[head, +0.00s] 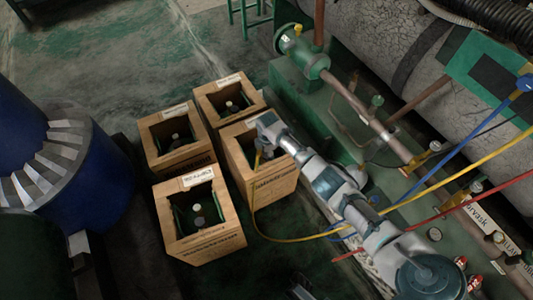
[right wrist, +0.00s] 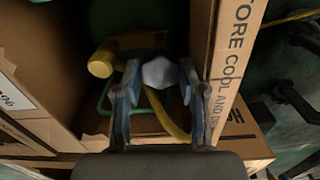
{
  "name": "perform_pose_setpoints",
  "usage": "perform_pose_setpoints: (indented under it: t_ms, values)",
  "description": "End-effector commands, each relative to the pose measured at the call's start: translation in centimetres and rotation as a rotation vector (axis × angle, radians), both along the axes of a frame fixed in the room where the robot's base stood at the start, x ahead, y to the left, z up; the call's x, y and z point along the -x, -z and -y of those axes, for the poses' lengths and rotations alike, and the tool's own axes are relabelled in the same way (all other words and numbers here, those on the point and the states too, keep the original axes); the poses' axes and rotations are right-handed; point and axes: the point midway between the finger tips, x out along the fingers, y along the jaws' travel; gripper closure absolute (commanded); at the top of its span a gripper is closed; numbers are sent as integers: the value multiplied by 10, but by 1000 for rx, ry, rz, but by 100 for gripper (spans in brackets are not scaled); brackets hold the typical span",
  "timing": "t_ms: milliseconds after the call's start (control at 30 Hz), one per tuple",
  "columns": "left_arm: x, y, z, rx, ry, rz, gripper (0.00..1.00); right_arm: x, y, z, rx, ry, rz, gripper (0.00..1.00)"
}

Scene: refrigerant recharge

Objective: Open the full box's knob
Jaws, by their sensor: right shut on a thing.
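The cardboard box (head: 268,181) at the right of the group stands open-topped, with a yellow hose running into it. My right gripper (head: 262,139) reaches down into this box in the head view. In the right wrist view, the right gripper (right wrist: 158,83) has its two fingers on either side of a pale grey faceted knob (right wrist: 160,72) and is shut on it. A yellow-brass fitting (right wrist: 102,63) sits left of the knob. The yellow hose (right wrist: 166,115) passes below the knob. The knob is hidden in the head view. My left gripper is not in view.
Other open boxes with dark cylinders inside stand close by: one at the back (head: 228,98), one at left (head: 178,140), one in front (head: 205,226). Green pipework (head: 345,95) lies to the right. A blue drum (head: 85,165) stands at the left.

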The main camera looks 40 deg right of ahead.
Motion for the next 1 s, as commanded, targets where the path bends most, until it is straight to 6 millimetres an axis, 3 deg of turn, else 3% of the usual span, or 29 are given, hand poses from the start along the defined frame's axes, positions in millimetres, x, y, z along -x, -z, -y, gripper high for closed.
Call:
perform_pose_setpoints:
  t_ms: [600,633,1000]
  values:
    - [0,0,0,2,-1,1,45,-2,-2,4,8,-37,10,94]
    - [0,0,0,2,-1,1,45,-2,-2,4,8,-37,10,52]
    - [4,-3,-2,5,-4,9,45,-2,-6,2,4,-38,7,49]
